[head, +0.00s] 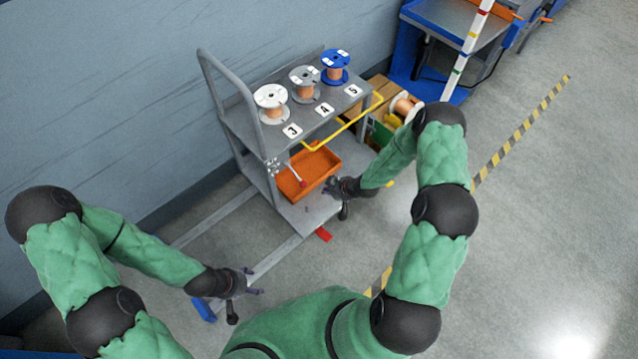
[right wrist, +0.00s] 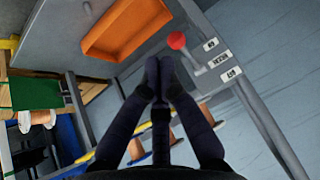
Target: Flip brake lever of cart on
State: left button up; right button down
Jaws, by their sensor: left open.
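The grey cart (head: 262,135) stands against the wall. Its brake lever (head: 297,176) is a light bar with a red knob, on the near upright below the top shelf. In the right wrist view the red knob (right wrist: 177,40) shows beyond my fingertips, to their upper right, beside several white labels (right wrist: 218,60) that are hard to read. My right gripper (head: 333,187) is by the cart's near side, right of the knob; in its wrist view (right wrist: 159,68) the fingertips are together with nothing between them, apart from the knob. My left gripper (head: 250,282) is open and empty, low at left.
An orange bin (head: 322,168) sits on the cart's lower shelf, close to the lever. Three spools (head: 304,83) stand on the top shelf. A yellow handle (head: 345,128) runs along the cart's edge. A red tab (head: 323,234) is at the base. Floor at right (head: 540,210) is clear.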

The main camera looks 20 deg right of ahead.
jog(key=shift+s+d+r, duration=0.2)
jog(key=shift+s+d, duration=0.1)
jog(key=shift+s, duration=0.25)
jog(key=shift+s+d+r, duration=0.15)
jog(key=shift+s+d, duration=0.1)
jog(key=shift+s, duration=0.3)
